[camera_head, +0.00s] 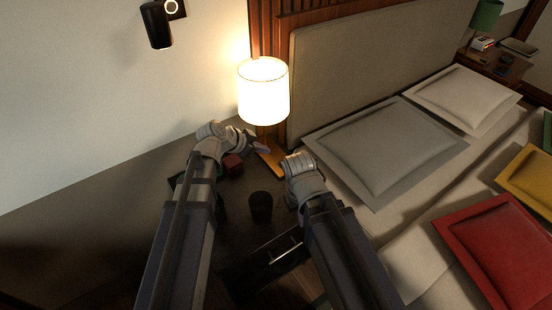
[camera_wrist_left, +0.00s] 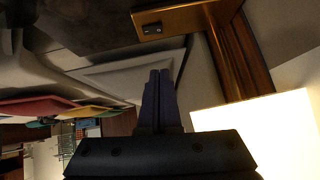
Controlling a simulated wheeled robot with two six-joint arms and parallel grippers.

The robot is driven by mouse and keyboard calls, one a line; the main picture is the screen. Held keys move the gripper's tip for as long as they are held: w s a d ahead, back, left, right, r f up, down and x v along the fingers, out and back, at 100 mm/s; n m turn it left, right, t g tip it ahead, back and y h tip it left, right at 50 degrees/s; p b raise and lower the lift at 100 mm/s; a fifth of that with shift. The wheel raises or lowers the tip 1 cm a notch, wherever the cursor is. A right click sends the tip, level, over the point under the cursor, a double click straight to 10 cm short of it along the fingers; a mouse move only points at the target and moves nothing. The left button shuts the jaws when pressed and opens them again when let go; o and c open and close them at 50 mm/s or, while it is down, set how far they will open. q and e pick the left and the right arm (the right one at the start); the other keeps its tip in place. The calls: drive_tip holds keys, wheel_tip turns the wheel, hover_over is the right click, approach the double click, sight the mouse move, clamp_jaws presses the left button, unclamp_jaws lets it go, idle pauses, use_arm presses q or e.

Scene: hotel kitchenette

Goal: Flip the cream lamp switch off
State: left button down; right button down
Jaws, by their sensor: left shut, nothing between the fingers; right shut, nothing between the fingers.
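The cream lamp (camera_head: 263,92) stands on the nightstand against the wall, and its shade glows brightly. Its wooden base (camera_head: 270,158) is partly hidden by my grippers in the head view. In the left wrist view the bright shade (camera_wrist_left: 265,135) fills the lower right. A small dark switch (camera_wrist_left: 152,28) sits on the wooden base at the top of that view. My left gripper (camera_head: 262,149) is shut and empty beside the lamp, below the shade; its closed fingers (camera_wrist_left: 158,95) show apart from the switch. My right gripper (camera_head: 291,162) is shut and empty, right of the base.
A dark cup (camera_head: 260,207) and a small red box (camera_head: 233,165) stand on the nightstand (camera_head: 237,212) near my arms. The bed with a grey pillow (camera_head: 385,150) lies to the right. A black wall lamp (camera_head: 156,25) hangs at upper left.

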use_arm(q)
drive_tip(key=b, duration=0.8)
hover_over(283, 163)
drive_tip(key=s+a, duration=0.1)
drive_tip(key=f, duration=0.7)
drive_tip(key=shift+s+a+f, duration=0.15)
drive_tip(key=shift+s+f, duration=0.05)
drive_tip(key=shift+f, duration=0.2)
wheel_tip(283, 163, down, 2)
drive_tip(key=shift+a+b, duration=0.15)
drive_tip(key=shift+b, duration=0.75)
drive_tip(key=shift+a+f+b, duration=0.1)
drive_tip(key=shift+f+b, duration=0.45)
drive_tip(key=shift+f, duration=0.05)
drive_tip(key=shift+w+f+b, duration=0.1)
drive_tip(key=shift+f+b, duration=0.2)
drive_tip(key=shift+r, duration=0.1)
